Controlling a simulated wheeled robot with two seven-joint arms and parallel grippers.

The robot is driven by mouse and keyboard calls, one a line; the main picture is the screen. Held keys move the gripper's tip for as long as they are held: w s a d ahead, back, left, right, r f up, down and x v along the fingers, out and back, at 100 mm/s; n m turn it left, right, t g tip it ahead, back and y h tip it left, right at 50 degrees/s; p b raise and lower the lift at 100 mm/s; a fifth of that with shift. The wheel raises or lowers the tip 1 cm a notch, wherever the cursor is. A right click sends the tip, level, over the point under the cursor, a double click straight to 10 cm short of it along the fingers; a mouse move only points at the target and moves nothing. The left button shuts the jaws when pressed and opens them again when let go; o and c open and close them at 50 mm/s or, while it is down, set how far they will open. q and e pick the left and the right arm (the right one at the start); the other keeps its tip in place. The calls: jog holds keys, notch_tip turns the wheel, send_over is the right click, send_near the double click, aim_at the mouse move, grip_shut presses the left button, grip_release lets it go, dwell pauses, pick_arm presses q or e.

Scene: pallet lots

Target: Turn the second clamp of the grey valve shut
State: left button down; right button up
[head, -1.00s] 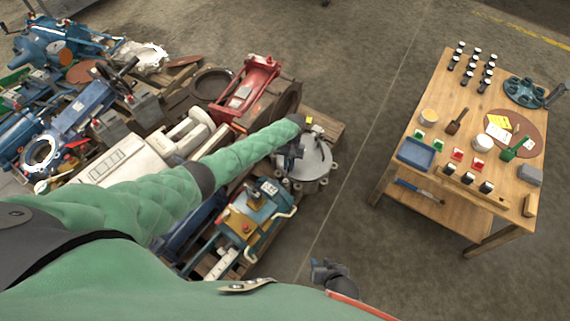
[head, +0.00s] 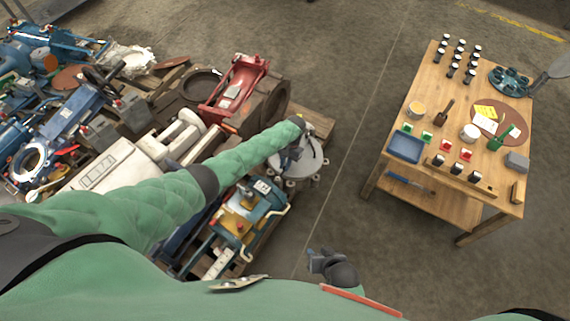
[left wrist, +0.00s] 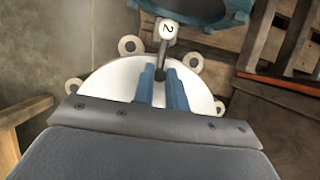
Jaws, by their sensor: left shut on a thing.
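The grey valve (head: 292,178) is a round, pale-topped body with lugs around its rim, at the pallet's right edge in the head view. Its pale top (left wrist: 112,82) fills the middle of the left wrist view. The second clamp (left wrist: 167,30) has a white tag marked "2" on a dark stem at the valve's far rim. My left gripper (left wrist: 163,74) is shut on the clamp's stem, with its two blue fingers on either side. It also shows over the valve in the head view (head: 288,158). My right gripper (head: 312,258) hangs low over the floor, empty-looking; its jaw opening is unclear.
A red machine part (head: 235,90) lies behind the valve, and a blue-and-yellow unit (head: 240,215) stands in front of it. Several other machines crowd the pallets at left. A wooden table (head: 440,100) with small items stands at right, with clear floor between.

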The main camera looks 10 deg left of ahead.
pick_arm(q)
jog(key=c, duration=1.4)
grip_release()
jog(key=shift+c, duration=0.2)
jog(key=shift+o, duration=0.2)
pick_arm(e)
jog(key=shift+s+f, duration=0.1)
pick_arm(q)
jog(key=shift+r, duration=0.1)
pick_arm(e)
jog(key=shift+s, duration=0.1)
